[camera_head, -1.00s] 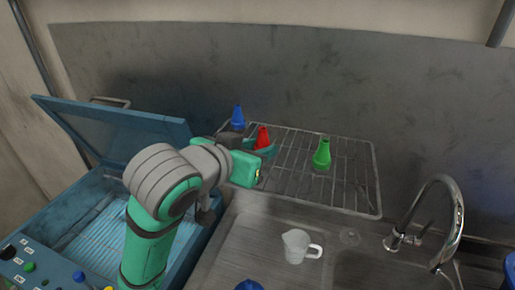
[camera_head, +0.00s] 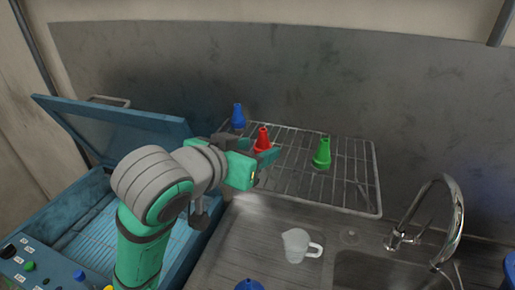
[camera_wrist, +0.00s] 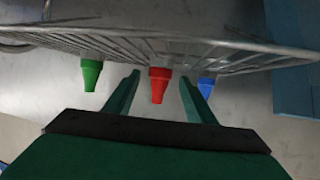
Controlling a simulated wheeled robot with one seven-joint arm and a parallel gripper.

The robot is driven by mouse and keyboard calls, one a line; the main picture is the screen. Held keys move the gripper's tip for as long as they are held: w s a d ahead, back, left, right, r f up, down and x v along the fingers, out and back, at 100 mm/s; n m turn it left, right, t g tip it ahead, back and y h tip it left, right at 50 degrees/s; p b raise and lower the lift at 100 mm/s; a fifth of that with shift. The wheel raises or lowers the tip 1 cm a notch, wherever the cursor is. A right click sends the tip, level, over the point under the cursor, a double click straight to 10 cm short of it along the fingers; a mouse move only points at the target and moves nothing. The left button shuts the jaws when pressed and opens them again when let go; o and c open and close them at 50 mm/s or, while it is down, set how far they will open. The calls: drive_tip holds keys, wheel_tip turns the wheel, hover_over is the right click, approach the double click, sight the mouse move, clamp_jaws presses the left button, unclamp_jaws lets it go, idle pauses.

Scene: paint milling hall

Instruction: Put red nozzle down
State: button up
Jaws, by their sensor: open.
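The red nozzle (camera_head: 263,138) stands upright on the wire rack (camera_head: 345,203), between a blue nozzle (camera_head: 238,117) and a green nozzle (camera_head: 322,154). My gripper (camera_head: 260,151) is open, just in front of the red nozzle, which hides its contact with the rack in the head view. In the wrist view the picture is upside down. There the red nozzle (camera_wrist: 159,85) shows between the spread fingertips, with a gap on each side. The green nozzle (camera_wrist: 91,74) and the blue nozzle (camera_wrist: 206,87) are outside the fingers.
A sink with a curved tap (camera_head: 447,215) is at the right. A clear jug (camera_head: 297,245) stands on the drainer in front of the rack. A blue machine with a raised lid (camera_head: 115,130) is at the left. The rack's right part is free.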

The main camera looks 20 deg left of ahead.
drive_tip(key=v, duration=1)
drive_tip(key=shift+s, duration=0.3)
drive_tip(key=shift+a, duration=0.15)
